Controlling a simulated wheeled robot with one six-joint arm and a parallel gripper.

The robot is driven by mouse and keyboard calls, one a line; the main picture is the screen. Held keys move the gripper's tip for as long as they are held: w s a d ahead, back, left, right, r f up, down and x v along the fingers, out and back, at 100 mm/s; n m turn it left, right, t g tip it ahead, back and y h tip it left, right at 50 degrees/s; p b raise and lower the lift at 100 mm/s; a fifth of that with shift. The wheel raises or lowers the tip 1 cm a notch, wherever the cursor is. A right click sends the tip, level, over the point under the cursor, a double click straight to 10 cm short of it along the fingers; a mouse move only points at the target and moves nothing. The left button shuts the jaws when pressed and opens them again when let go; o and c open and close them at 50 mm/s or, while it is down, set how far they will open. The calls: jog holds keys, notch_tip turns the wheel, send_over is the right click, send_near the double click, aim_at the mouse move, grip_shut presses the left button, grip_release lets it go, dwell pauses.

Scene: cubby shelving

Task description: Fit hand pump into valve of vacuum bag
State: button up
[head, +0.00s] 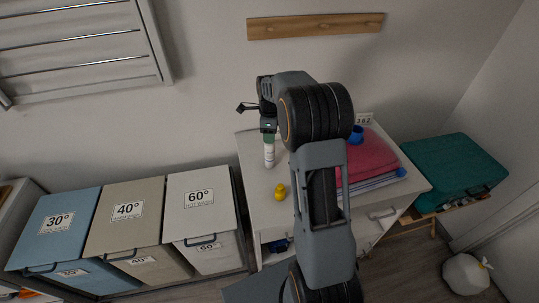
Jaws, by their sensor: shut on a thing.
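My gripper (268,127) points down over the left part of the white cabinet top. It is shut on the green upper end of an upright white cylinder (269,155), which looks like the hand pump. I cannot tell whether its lower end touches the cabinet top. The vacuum bag (374,158), with pink contents, lies flat on the right of the cabinet, partly hidden by my arm. A small blue round part (401,172), perhaps the valve, shows at its right edge. The gripper and cylinder are left of the bag, apart from it.
A yellow duck (280,191) sits on the white cabinet (254,200) in front of the cylinder. A blue cup-like thing (356,135) and a number display (364,119) are behind my arm. Labelled bins (128,215) stand left; a teal suitcase (452,170) is right.

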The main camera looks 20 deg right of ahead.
jog(key=c, duration=0.3)
jog(key=shift+r, duration=0.15)
jog(key=shift+c, duration=0.2)
